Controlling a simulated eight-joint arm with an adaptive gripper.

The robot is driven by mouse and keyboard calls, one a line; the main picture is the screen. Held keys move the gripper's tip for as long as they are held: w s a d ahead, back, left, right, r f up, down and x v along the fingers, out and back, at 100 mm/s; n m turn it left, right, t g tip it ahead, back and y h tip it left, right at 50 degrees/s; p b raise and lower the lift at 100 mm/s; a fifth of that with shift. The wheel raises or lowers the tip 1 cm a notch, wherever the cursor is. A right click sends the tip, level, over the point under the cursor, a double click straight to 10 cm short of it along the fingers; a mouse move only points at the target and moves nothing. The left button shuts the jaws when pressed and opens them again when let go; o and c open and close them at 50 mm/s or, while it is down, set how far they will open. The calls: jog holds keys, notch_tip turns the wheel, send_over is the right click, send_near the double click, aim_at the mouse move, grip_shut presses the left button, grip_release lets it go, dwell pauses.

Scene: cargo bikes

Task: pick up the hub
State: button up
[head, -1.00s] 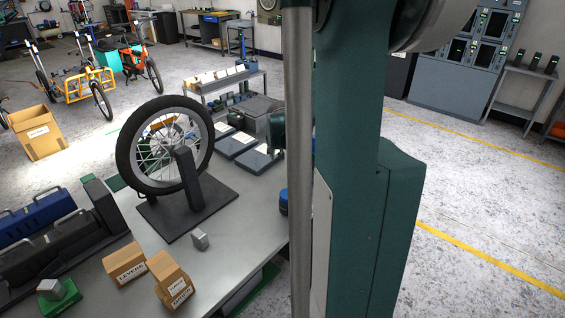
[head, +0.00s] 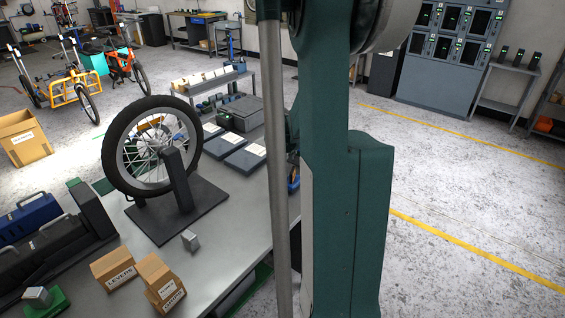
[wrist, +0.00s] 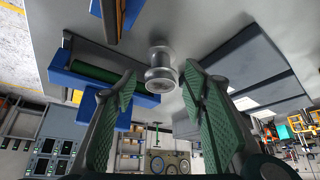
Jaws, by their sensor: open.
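The hub (wrist: 160,66) is a silver, spool-shaped part with flanged ends, standing on the grey bench top in the wrist view. My gripper (wrist: 160,90) is open, with its green-padded fingers to the left and right of the hub's near end. The fingers do not touch the hub, and gaps show on both sides. In the head view my own arm and column cover the hub and the gripper.
Blue trays (wrist: 85,82), one with a green roll, lie left of the hub in the wrist view. Dark flat cases (wrist: 240,65) lie to its right. In the head view, a wheel on a stand (head: 152,145) and cardboard boxes (head: 113,268) occupy the bench.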

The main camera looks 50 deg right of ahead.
jog(key=shift+w+d+f, duration=0.15)
jog(key=shift+d+f, duration=0.1)
jog(key=shift+f, duration=0.25)
jog(key=shift+b+x, duration=0.95)
jog(key=shift+x, duration=1.7)
jog(key=shift+a, duration=0.2)
jog(key=shift+c, duration=0.2)
jog(key=c, duration=0.9)
jog(key=shift+o, duration=0.2)
jog(key=shift+r+p, duration=1.3)
jog(key=shift+r, duration=3.7)
